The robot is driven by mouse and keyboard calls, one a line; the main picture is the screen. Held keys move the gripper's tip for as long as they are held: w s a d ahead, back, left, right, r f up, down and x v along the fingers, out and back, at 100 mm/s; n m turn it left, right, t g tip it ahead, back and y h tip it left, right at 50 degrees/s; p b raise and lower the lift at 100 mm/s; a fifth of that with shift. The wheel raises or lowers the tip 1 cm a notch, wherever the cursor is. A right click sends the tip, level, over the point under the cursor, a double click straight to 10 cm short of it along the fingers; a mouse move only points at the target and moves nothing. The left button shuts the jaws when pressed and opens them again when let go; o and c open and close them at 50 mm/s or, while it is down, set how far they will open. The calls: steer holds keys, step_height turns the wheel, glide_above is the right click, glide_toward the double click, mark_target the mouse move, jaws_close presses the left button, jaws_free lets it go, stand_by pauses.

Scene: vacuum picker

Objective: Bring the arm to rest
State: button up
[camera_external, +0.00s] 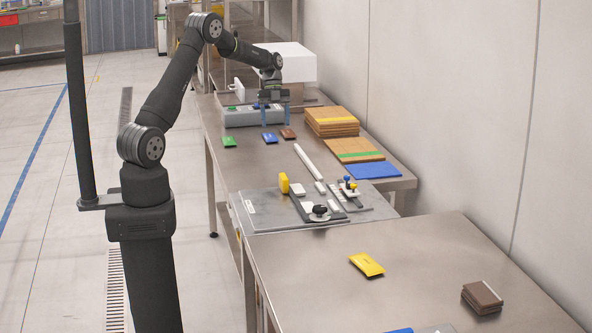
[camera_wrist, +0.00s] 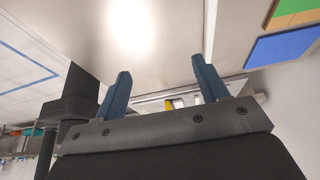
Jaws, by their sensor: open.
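My arm stands at the left in the external view, with its upper links reaching over the far part of the steel table (camera_external: 240,158). My gripper (camera_external: 275,122) hangs there, fingers pointing down, in front of a grey device (camera_external: 238,116). In the wrist view its two blue fingers (camera_wrist: 160,82) are apart with nothing between them.
Stacked cardboard (camera_external: 331,121) and a blue sheet (camera_external: 372,170) lie right. A grey fixture plate (camera_external: 262,213) with small parts sits nearer. A yellow packet (camera_external: 366,264) and brown boxes (camera_external: 482,297) lie on the near table. A wall bounds the right.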

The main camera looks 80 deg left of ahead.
steer(key=w+d, duration=0.4)
steer(key=d, duration=0.6)
steer(key=w+d, duration=0.4)
steer(key=d, duration=2.7)
steer(key=shift+s+d+r+m, duration=0.3)
steer(key=shift+d+r+m, duration=0.05)
steer(key=shift+r+m, duration=0.1)
